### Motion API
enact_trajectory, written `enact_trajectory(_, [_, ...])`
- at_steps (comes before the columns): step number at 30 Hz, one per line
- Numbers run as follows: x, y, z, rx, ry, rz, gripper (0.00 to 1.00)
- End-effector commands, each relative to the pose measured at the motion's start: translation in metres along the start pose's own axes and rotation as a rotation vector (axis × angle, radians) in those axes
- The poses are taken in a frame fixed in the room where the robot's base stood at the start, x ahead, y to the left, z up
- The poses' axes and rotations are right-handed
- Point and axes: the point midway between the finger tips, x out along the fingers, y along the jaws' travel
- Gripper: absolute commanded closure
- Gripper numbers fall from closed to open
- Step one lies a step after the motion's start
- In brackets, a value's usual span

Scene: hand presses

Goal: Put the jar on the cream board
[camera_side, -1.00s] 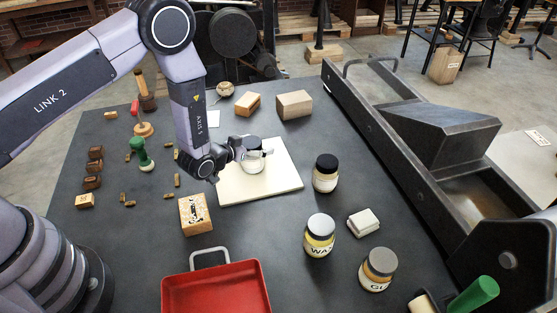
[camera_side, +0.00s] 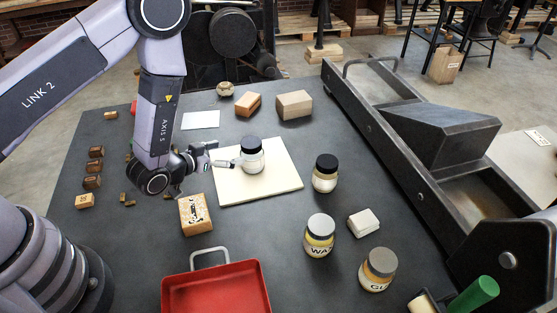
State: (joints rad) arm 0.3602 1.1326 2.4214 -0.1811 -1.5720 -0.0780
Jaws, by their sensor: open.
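A jar (camera_side: 252,157) with a black lid and pale contents stands upright on the cream board (camera_side: 272,189). My gripper (camera_side: 233,162) is open at the left of this jar, with its fingers pointing right toward it and the jar not held. A small gap seems to lie between the fingertips and the jar, but contact is hard to judge. A second black-lidded jar (camera_side: 325,173) stands on the dark table right of the board. A wax jar (camera_side: 319,236) and a grey-lidded jar (camera_side: 378,270) stand nearer the front.
A white block (camera_side: 363,222) sits by the jars. A long metal press frame (camera_side: 400,150) bounds the right side. Wooden blocks (camera_side: 294,105) lie behind the board.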

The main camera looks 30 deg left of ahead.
Motion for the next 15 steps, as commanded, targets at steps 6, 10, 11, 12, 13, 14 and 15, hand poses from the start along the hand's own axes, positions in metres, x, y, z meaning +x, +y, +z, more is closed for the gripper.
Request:
enact_trajectory(6, [-0.009, -0.003, -0.019, -0.016, -0.015, -0.008, 0.21])
enact_trajectory(10, [-0.012, -0.013, -0.062, -0.054, -0.075, -0.023, 0.21])
enact_trajectory(11, [-0.015, -0.016, -0.074, -0.063, -0.094, -0.026, 0.21])
enact_trajectory(12, [-0.021, -0.020, -0.090, -0.075, -0.121, -0.030, 0.21])
enact_trajectory(13, [-0.027, -0.023, -0.102, -0.082, -0.143, -0.031, 0.21])
enact_trajectory(14, [-0.034, -0.027, -0.113, -0.089, -0.164, -0.032, 0.21])
enact_trajectory(15, [-0.044, -0.031, -0.128, -0.097, -0.193, -0.034, 0.21])
